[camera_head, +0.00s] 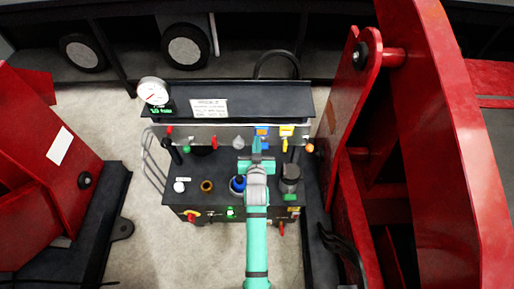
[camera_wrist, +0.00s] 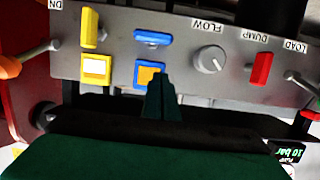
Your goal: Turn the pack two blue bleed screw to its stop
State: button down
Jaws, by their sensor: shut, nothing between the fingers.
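My gripper (camera_head: 256,145) is in front of the control panel of the black cart, fingers together and empty. In the wrist view the shut fingertips (camera_wrist: 161,78) overlap the lower right part of a blue square with a yellow-orange centre (camera_wrist: 148,68). Whether they touch it I cannot tell. A blue bar-shaped handle (camera_wrist: 153,37) sits just above that square. The blue parts also show on the panel in the head view (camera_head: 262,130). A separate blue-topped item (camera_head: 238,182) stands on the cart top, left of my arm. No label marks pack two or a bleed screw readably.
A yellow handle (camera_wrist: 90,28), a grey FLOW knob (camera_wrist: 210,58) and a red DUMP handle (camera_wrist: 262,68) share the panel. A round gauge (camera_head: 152,91) stands at the cart's back left. Red machine structures (camera_head: 350,110) flank the cart closely on the right.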

jog(key=shift+w+f, duration=0.15)
jog(key=shift+f, duration=1.9)
